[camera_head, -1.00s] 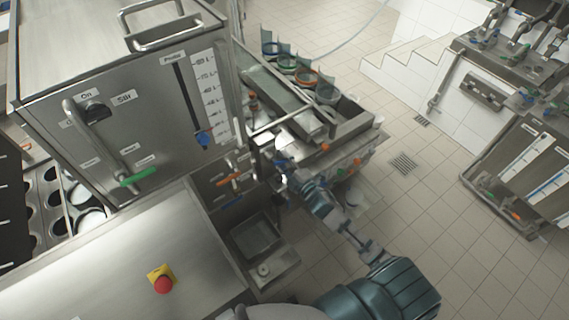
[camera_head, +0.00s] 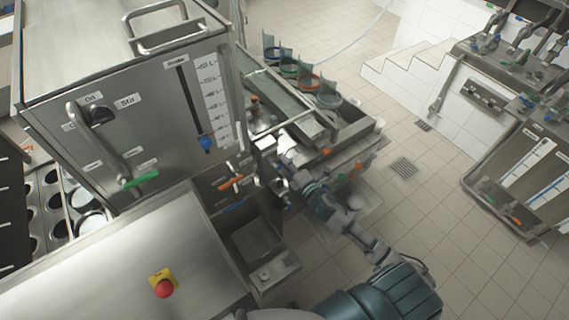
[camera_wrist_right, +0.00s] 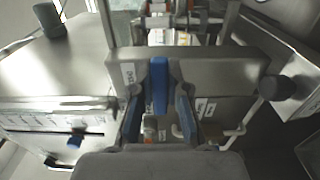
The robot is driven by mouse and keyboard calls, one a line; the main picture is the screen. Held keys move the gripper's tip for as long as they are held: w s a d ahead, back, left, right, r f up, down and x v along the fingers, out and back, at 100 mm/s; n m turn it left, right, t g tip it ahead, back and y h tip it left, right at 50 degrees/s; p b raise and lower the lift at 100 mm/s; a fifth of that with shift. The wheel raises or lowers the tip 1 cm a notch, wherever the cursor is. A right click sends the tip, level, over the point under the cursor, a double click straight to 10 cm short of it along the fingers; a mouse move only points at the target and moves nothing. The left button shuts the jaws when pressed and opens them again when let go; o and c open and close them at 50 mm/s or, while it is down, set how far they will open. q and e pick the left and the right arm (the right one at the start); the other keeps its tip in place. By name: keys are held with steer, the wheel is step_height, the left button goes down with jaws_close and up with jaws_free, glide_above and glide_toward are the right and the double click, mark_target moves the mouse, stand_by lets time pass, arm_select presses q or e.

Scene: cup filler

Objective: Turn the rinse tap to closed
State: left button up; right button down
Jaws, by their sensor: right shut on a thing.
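In the right wrist view a blue tap handle (camera_wrist_right: 160,84) stands upright in front of a steel panel, between the two blue-padded fingers of my right gripper (camera_wrist_right: 160,118). The gripper is shut on this handle. A label beside it is too blurred to read surely. In the head view my right gripper (camera_head: 284,168) is at the steel unit beyond the tank, and the arm hides most of the handle there. My left gripper is out of view.
The steel tank (camera_head: 130,115) with a green-handled tap (camera_head: 140,179) is at left. An orange-handled tap (camera_head: 231,182) is left of my gripper. A red button (camera_head: 164,288) is on the front counter. Tiled floor (camera_head: 455,260) is free at right.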

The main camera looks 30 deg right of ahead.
steer(key=shift+d+f, duration=0.15)
steer(key=c, duration=1.3)
jaws_free()
steer(key=shift+o, duration=0.8)
steer(key=shift+d, duration=0.15)
steer(key=s+d, duration=0.2)
steer(key=s, duration=1)
steer(key=shift+a, duration=0.1)
